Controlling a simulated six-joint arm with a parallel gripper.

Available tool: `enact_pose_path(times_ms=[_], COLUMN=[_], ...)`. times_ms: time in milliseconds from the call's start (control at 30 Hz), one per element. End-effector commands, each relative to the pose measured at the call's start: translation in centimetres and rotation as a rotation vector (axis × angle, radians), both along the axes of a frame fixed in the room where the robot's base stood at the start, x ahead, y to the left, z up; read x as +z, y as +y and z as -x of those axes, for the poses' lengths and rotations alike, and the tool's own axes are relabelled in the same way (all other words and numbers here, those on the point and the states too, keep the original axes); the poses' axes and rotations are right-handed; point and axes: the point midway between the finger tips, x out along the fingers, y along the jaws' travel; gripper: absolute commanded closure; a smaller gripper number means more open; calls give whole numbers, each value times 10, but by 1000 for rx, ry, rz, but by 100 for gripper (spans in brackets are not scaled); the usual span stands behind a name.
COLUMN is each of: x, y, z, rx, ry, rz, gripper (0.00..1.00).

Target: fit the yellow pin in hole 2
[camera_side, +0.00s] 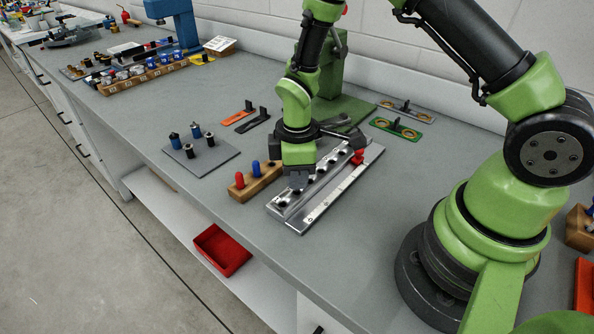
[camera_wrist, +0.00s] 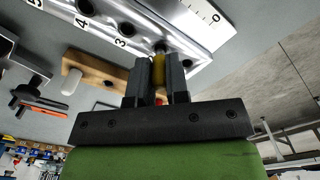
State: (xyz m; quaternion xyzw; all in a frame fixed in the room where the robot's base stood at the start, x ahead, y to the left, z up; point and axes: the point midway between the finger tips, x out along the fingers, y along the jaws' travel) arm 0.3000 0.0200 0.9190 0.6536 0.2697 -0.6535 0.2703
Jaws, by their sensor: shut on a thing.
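My gripper (camera_side: 298,184) is low over the near end of the silver hole plate (camera_side: 281,210). In the wrist view its fingers (camera_wrist: 160,84) are shut on the yellow pin (camera_wrist: 158,68). The pin's far end is at the plate (camera_wrist: 185,28), in line with the row of holes and beside the hole marked 3 (camera_wrist: 127,30). I cannot tell whether the tip is inside a hole or just above it. No number 2 shows; that spot is behind the fingers. In the side view the pin is hidden by my gripper.
A wooden block (camera_side: 266,180) with a red pin (camera_side: 240,180) and a blue pin (camera_side: 256,168) stands left of the plate. A red part (camera_side: 357,157) sits at the plate's far end. A grey plate with pegs (camera_side: 184,158) is farther left. The bench front is clear.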

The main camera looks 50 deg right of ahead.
Motion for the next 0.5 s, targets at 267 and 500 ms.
enact_pose_path(times_ms=[267,500], x=[-6,-12], y=[0,0], z=[0,0], rx=[0,0], ry=[0,0], rz=[0,0], gripper=[100,100])
